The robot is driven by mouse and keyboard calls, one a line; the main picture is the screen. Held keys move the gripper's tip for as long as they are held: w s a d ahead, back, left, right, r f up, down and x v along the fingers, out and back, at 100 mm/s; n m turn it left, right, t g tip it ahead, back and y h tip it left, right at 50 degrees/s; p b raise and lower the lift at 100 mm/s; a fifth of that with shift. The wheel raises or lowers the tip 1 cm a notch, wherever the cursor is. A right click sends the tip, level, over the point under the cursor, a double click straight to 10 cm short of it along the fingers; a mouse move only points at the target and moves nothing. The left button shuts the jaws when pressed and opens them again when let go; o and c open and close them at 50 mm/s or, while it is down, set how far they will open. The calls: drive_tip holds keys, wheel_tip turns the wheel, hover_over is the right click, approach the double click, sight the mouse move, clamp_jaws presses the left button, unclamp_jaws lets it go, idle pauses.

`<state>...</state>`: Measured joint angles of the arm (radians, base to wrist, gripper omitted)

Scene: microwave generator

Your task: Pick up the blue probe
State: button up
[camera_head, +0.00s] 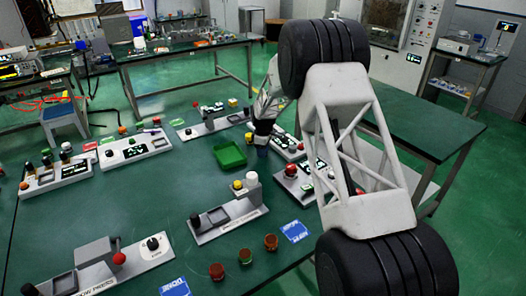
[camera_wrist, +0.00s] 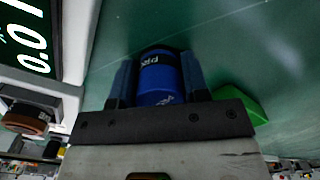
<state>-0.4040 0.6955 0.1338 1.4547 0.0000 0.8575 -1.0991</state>
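The blue probe (camera_wrist: 157,82) is a blue cylinder with white lettering and a dark end. In the wrist view it sits between the two fingers of my gripper (camera_wrist: 159,80), one finger close along each side. The frames do not show clearly whether both fingers press on it. In the head view my gripper (camera_head: 262,128) points down at the far side of the green table, and a bit of the blue probe (camera_head: 262,152) shows below it. I cannot tell whether the probe is on the table or lifted.
A green tray (camera_head: 229,156) lies just left of my gripper. Grey-white devices with knobs and displays stand around it, including one with a red button (camera_head: 291,170) close on the right. Bare table shows between devices.

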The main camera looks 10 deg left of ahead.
drive_tip(key=c, duration=0.5)
drive_tip(key=shift+r, duration=0.1)
drive_tip(key=shift+r, duration=0.75)
wheel_tip(320, 180, up, 2)
drive_tip(key=s+d, duration=0.2)
drive_tip(key=s, duration=0.3)
drive_tip(key=s+d+r, duration=0.1)
drive_tip(key=s+d, duration=0.1)
drive_tip(key=s, duration=0.2)
drive_tip(key=s+d, duration=0.2)
drive_tip(key=s, duration=0.3)
drive_tip(key=shift+s+r, duration=0.15)
drive_tip(key=shift+s, duration=0.2)
